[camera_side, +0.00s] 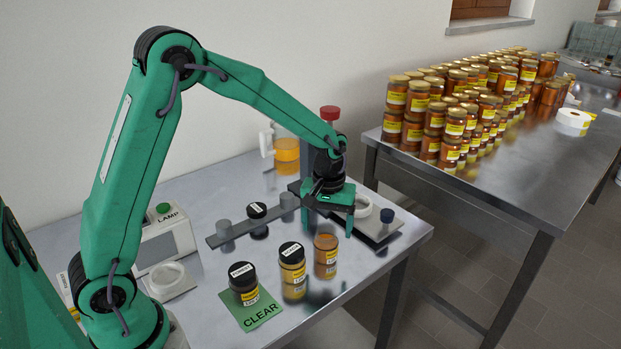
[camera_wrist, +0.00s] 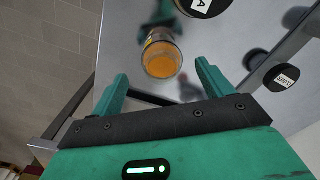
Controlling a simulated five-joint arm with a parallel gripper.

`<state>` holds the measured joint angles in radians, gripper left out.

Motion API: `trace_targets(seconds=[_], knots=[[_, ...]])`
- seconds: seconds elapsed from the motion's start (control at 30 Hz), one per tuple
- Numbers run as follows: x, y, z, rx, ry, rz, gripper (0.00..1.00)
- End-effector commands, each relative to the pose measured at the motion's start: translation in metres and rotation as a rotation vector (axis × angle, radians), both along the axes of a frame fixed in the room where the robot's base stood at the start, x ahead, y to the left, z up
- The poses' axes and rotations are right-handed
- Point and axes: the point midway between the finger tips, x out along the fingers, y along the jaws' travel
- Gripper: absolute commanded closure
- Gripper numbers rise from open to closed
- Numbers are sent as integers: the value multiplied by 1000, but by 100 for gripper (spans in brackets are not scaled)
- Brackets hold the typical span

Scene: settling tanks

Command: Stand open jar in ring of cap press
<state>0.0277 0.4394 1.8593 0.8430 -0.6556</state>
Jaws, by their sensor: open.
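The open jar (camera_side: 326,252) stands upright on the steel table, uncapped, with amber contents. In the wrist view the open jar (camera_wrist: 162,60) appears just beyond and between the fingertips. My gripper (camera_side: 328,228) is open, pointing down above and slightly behind the jar in the side view; its fingers also show in the wrist view (camera_wrist: 162,70). The cap press has a red knob (camera_side: 330,113), a white ring (camera_side: 363,206) and a base plate (camera_side: 378,228) at the table's right. My gripper partly hides the press. The ring looks empty.
Two black-lidded jars stand left of the open jar: one (camera_side: 292,268) beside it, one (camera_side: 243,283) on the green CLEAR mat (camera_side: 264,312). A grey bar (camera_side: 228,236), a lamp box (camera_side: 165,238) and an amber jug (camera_side: 286,150) are behind. Stacked jars (camera_side: 455,125) fill another table.

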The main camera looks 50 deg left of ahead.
Motion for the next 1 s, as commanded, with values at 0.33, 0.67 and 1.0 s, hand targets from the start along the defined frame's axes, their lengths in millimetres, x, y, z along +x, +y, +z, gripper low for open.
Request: trace_targets(seconds=[0.33,0.67,1.0], knots=[[-1,1,-11,0,2,0,21],[-1,3,-47,0,2,0,21],[0,3,-53,0,0,0,21]])
